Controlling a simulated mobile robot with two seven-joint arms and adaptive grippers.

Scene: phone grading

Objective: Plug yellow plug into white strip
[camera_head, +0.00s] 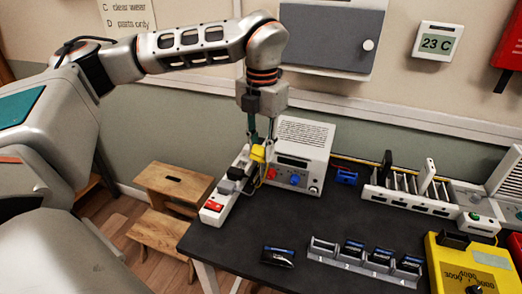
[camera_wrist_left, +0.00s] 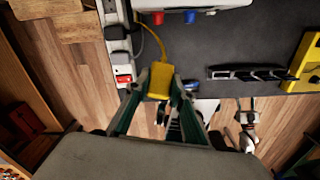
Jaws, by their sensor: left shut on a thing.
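The yellow plug (camera_head: 258,153) is held between the fingertips of my left gripper (camera_head: 261,139), above the right side of the white strip. The left wrist view shows the plug (camera_wrist_left: 160,80) between the two green fingers of the left gripper (camera_wrist_left: 160,88), with a yellow cord running up from it. The white strip (camera_head: 212,207) lies along the table's left edge with a red switch at its near end and dark plugs in it. It also shows in the left wrist view (camera_wrist_left: 123,68), left of the plug. The plug looks apart from the strip.
A white power supply box (camera_head: 303,150) with red and blue knobs stands right behind the plug. A rack (camera_head: 410,198), a slotted tray (camera_head: 365,265), a dark phone-like block (camera_head: 278,256) and a yellow meter (camera_head: 470,262) are to the right. The dark table's (camera_head: 225,250) front left is clear.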

